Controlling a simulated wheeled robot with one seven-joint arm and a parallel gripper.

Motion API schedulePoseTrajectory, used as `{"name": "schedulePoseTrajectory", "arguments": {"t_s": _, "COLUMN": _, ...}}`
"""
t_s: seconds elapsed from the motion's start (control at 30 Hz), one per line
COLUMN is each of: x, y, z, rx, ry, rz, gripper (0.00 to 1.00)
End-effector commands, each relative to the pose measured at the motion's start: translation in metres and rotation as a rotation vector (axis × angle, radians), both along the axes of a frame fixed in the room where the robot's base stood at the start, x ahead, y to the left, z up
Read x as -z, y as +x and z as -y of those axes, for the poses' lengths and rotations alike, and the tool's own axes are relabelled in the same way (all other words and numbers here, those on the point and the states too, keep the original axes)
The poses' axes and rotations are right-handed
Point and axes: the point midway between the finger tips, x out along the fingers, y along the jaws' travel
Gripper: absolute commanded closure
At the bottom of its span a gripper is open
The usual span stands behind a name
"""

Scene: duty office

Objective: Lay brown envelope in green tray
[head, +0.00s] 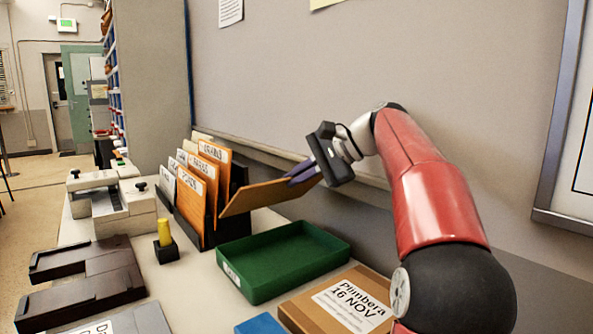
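The brown envelope (262,196) is in the air, tilted, above the back edge of the green tray. My gripper (306,170) is shut on the envelope's right end, coming from the upper right. The green tray (283,284) stands on the desk below and in front of the envelope, and its inside looks empty. The envelope's left end is close to the upright folders; I cannot tell whether it touches them.
Upright folders (203,187) in a dark rack stand left of the tray. A labelled brown box (310,321) is at the tray's front right, with a blue item (259,325) beside it. A yellow-topped stamp (165,235) and dark trays (85,280) are at left. A wall closes off the back.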

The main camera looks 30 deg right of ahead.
Motion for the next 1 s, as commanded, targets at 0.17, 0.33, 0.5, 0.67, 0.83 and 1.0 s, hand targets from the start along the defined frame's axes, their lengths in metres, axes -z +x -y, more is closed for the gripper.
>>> {"name": "schedulePoseTrajectory", "arguments": {"t_s": 0.17, "x": 0.023, "y": 0.000, "z": 0.000, "rx": -0.001, "ry": 0.000, "rz": 0.001, "gripper": 1.00}}
{"name": "schedulePoseTrajectory", "arguments": {"t_s": 0.33, "x": 0.038, "y": 0.000, "z": 0.000, "rx": -0.001, "ry": -0.001, "rz": 0.001, "gripper": 1.00}}
{"name": "schedulePoseTrajectory", "arguments": {"t_s": 0.5, "x": 0.053, "y": 0.000, "z": 0.000, "rx": -0.001, "ry": 0.000, "rz": -0.001, "gripper": 1.00}}
{"name": "schedulePoseTrajectory", "arguments": {"t_s": 0.67, "x": 0.069, "y": 0.000, "z": -0.001, "rx": -0.002, "ry": 0.000, "rz": 0.000, "gripper": 1.00}}
{"name": "schedulePoseTrajectory", "arguments": {"t_s": 0.83, "x": 0.086, "y": 0.000, "z": -0.001, "rx": 0.000, "ry": 0.001, "rz": -0.001, "gripper": 1.00}}
{"name": "schedulePoseTrajectory", "arguments": {"t_s": 1.0, "x": 0.098, "y": 0.000, "z": -0.001, "rx": -0.001, "ry": 0.000, "rz": 0.001, "gripper": 1.00}}
